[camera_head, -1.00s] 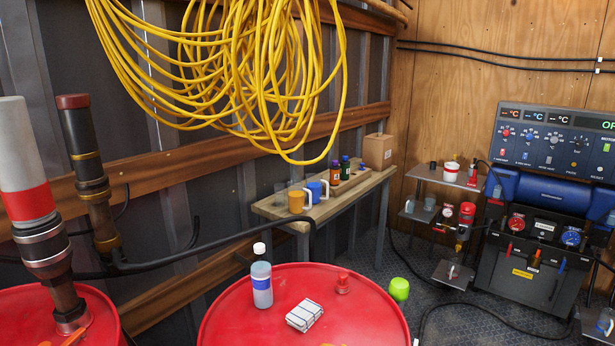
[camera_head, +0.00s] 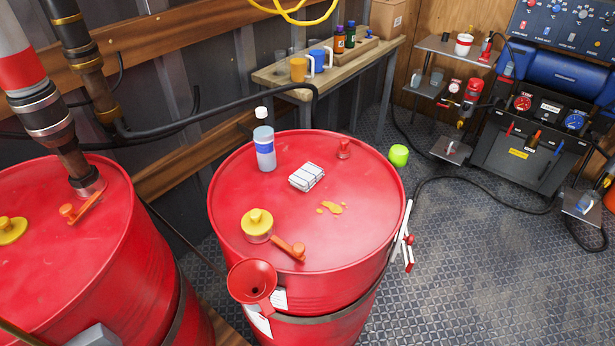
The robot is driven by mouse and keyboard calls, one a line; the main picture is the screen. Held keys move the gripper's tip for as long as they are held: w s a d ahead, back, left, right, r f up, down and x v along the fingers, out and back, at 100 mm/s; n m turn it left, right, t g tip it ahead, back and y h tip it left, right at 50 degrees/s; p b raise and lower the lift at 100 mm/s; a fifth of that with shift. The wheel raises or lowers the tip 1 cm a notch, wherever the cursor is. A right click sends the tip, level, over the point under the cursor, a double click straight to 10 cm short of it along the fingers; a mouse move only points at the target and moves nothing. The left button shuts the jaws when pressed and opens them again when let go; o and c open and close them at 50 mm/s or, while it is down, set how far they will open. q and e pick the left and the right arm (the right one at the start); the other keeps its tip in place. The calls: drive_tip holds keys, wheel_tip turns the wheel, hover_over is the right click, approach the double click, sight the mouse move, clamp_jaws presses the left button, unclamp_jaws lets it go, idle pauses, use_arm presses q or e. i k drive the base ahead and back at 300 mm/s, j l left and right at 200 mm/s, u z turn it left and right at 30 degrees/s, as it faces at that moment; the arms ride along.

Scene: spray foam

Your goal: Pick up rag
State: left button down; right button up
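The rag (camera_head: 307,177) is a small folded white cloth with dark stripes. It lies flat on the top of the middle red drum (camera_head: 225,205), a little behind the centre of the lid. Nothing covers it.
On the same drum stand a bottle (camera_head: 264,148), a small red cap (camera_head: 344,149) and a yellow cap (camera_head: 257,225), near an orange spill (camera_head: 331,208). A red funnel (camera_head: 252,282) is at its front edge. A second red drum (camera_head: 75,255) stands left. Floor right is partly clear.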

sight(306, 176)
drive_tip(key=i+l+z, duration=0.1)
drive_tip(key=l, duration=0.3)
drive_tip(key=i+l, duration=0.15)
drive_tip(key=l, duration=0.25)
drive_tip(key=i+l+z, duration=0.15)
drive_tip(key=l, duration=0.25)
